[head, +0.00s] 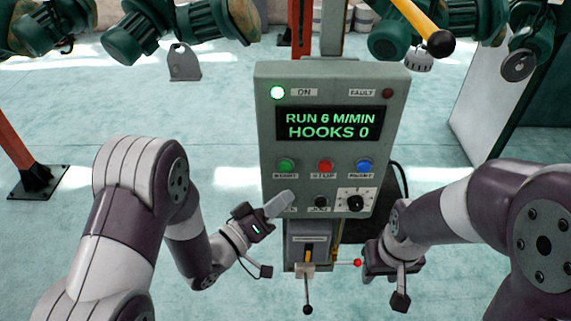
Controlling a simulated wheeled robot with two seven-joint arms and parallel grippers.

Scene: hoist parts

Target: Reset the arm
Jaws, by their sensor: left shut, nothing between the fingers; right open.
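The grey control panel (333,150) stands upright in the middle, with a lit display reading "RUN 6 M/MIN, HOOKS 0". Below it is a small grey box (309,240) with a yellow piece in its front. A black-knobbed rod (308,309) hangs under this box, and a thin arm with a red ball (357,262) sticks out to the right. My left gripper (280,204) is shut and empty at the panel's lower left corner, hiding a control there. My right gripper (372,262) is open just right of the red ball; I cannot tell whether they touch.
The panel has green (286,166), red (325,166) and blue (364,166) buttons, and a black dial (354,202). The white ON lamp (278,93) is lit; the fault lamp (387,93) is dark. Green hoists (135,35) hang at the top.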

